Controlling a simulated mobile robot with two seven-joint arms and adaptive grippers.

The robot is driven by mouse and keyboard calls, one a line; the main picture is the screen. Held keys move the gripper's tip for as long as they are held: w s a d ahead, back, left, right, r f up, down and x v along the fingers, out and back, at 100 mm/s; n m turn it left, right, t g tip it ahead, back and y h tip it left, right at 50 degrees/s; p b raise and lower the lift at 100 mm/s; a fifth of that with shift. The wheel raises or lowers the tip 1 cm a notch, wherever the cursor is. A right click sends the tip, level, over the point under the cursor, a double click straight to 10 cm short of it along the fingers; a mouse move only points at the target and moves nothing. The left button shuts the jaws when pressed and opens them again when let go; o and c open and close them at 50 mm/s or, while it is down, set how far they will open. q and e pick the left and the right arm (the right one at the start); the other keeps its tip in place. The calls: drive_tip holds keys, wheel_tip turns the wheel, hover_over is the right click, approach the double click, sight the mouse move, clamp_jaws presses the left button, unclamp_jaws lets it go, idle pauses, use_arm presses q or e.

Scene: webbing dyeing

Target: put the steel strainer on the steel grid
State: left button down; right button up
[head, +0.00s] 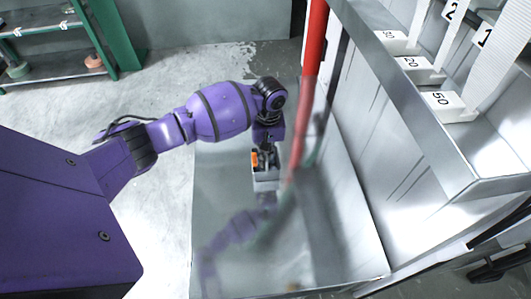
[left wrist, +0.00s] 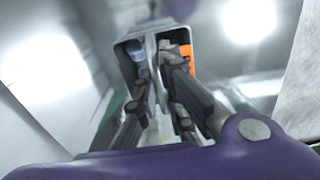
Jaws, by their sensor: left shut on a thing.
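My left gripper (head: 264,148) points down over the shiny steel tabletop (head: 225,240). It is shut on a thin upright part in the middle of a small grey open box (head: 265,182), which also shows in the left wrist view (left wrist: 123,50). An orange item (head: 254,159) is in the box on one side of the fingers; it also shows in the left wrist view (left wrist: 187,58). A pale bluish item (left wrist: 135,50) is on the other side. I cannot tell whether the box touches the tabletop. I cannot make out a steel strainer or a steel grid. My right gripper is not in view.
A red upright pole (head: 313,60) stands just right of the gripper. A steel rack (head: 420,130) at the right holds white numbered blocks (head: 442,100). A green shelf (head: 50,48) stands at the back left. The near tabletop is clear.

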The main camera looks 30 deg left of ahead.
use_arm(q)
drive_tip(key=shift+f, duration=0.1)
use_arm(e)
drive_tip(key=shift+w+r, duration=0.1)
use_arm(q)
drive_tip(key=c, duration=1.9)
unclamp_jaws()
drive_tip(key=shift+o, duration=0.2)
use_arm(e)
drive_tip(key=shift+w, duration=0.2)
